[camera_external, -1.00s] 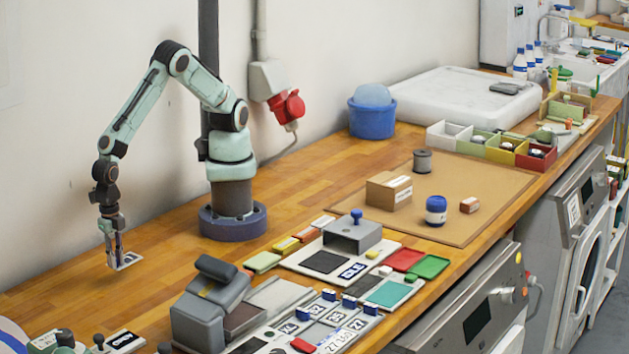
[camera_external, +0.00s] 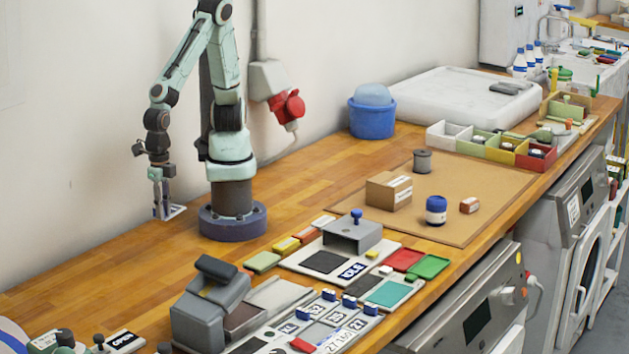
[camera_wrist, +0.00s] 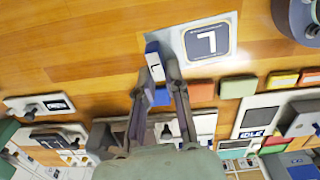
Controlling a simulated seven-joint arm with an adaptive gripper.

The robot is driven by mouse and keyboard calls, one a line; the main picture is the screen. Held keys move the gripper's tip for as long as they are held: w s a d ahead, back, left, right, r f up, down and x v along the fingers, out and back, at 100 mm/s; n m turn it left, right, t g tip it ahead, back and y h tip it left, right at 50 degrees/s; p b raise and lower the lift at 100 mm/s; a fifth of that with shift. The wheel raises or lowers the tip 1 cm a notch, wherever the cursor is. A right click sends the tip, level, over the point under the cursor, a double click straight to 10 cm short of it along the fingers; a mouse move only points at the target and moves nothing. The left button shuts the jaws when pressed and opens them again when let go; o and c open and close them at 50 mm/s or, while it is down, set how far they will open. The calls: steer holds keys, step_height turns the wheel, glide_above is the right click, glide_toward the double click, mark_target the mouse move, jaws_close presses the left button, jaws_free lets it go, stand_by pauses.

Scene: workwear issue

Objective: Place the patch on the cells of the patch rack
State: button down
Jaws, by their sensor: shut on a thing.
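The patch is a pale plate with a dark blue square and a white figure (camera_wrist: 207,41); in the external view it shows small and white (camera_external: 175,211). A small blue-and-white block (camera_wrist: 153,58) stands at its edge. My gripper (camera_external: 160,213) is shut on the patch by this block, which sits between the fingertips in the wrist view (camera_wrist: 160,74). The patch is beside my base, over the wooden counter; its exact height cannot be told. What looks like the patch rack (camera_external: 313,311) is a pale board at the front with several blue-tabbed, numbered pieces.
A grey press-like device (camera_external: 210,305) stands left of the board. Behind it are a white board with a grey housing (camera_external: 352,235) and several coloured blocks (camera_external: 287,245). A box (camera_external: 388,191) sits on a brown mat (camera_external: 480,205).

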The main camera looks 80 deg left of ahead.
steer(key=w+d+r+n, duration=0.1)
steer(key=w+d+n, duration=0.35)
steer(key=w, duration=0.65)
steer(key=w+d+r+n, duration=0.2)
steer(key=w+d+n, duration=0.25)
steer(key=w, duration=0.75)
steer(key=w+a+r+n, duration=0.2)
steer(key=w+a+n, duration=0.2)
steer(key=w, duration=0.7)
steer(key=w+a+r+n, duration=0.3)
steer(key=w+a, duration=0.7)
steer(key=w, duration=0.2)
steer(key=w+a+r+m, duration=0.1)
steer(key=a+r+m, duration=0.2)
steer(key=a, duration=0.5)
steer(key=w+a+r+m, duration=0.2)
steer(key=a+r+m, duration=0.2)
steer(key=a, duration=0.4)
steer(key=shift+w+a+r+m, duration=0.2)
steer(key=shift+a+r+m, duration=0.15)
steer(key=shift+m, duration=0.45)
steer(key=shift+w, duration=0.15)
